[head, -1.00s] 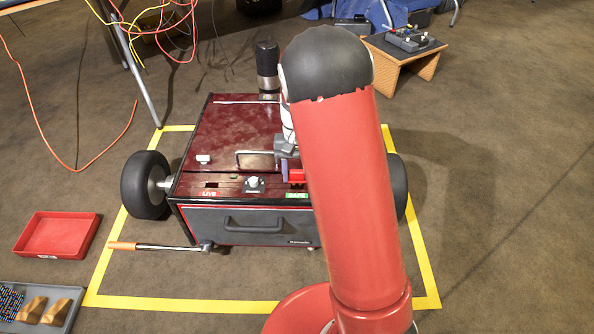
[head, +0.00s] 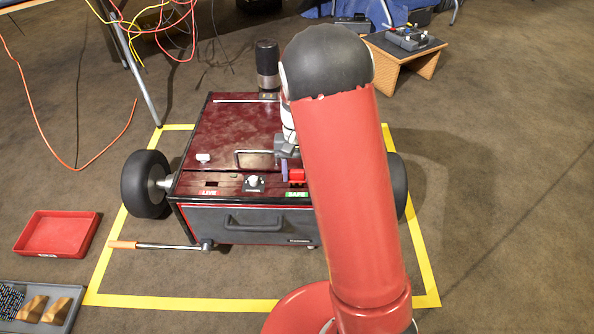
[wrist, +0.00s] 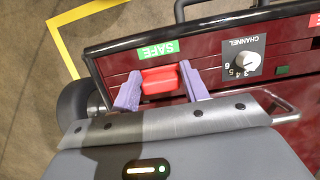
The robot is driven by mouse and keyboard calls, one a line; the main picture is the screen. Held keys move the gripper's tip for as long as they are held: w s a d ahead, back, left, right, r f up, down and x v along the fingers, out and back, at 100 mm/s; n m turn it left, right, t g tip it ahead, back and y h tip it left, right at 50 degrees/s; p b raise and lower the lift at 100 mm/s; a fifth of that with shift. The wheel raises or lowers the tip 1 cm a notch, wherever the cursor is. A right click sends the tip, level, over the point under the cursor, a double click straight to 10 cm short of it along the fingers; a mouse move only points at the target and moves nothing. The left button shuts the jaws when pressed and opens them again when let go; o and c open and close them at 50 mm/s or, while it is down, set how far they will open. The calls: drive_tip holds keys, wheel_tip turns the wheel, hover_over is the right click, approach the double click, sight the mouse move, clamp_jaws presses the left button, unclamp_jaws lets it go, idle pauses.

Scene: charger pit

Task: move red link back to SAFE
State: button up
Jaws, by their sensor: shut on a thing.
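The red link (wrist: 160,80) sits between the two purple fingers of my gripper (wrist: 159,73), which are shut on it. It is on the cart's front strip, right beside the green SAFE label (wrist: 158,50). In the head view the red link (head: 297,175) shows just behind the SAFE label (head: 297,195), partly hidden by my arm. A purple finger stands at its left side. I cannot tell how deep the link sits. The red LIVE label (head: 209,191) is further left, with a dark empty slot (head: 211,184) behind it.
A CHANNEL knob (wrist: 246,62) stands between the LIVE and SAFE positions. A metal bar handle (head: 252,153) rises from the cart lid. A black cylinder (head: 267,64) stands at the cart's back. A red tray (head: 58,234) lies on the floor at left.

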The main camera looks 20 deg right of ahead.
drive_tip(key=shift+f+b, duration=0.6)
drive_tip(key=shift+f, duration=0.65)
drive_tip(key=o, duration=1.1)
drive_tip(key=shift+o, duration=0.2)
drive_tip(key=p+v, duration=0.1)
drive_tip(key=v, duration=0.6)
drive_tip(key=shift+r, duration=0.4)
drive_tip(key=shift+w, duration=0.1)
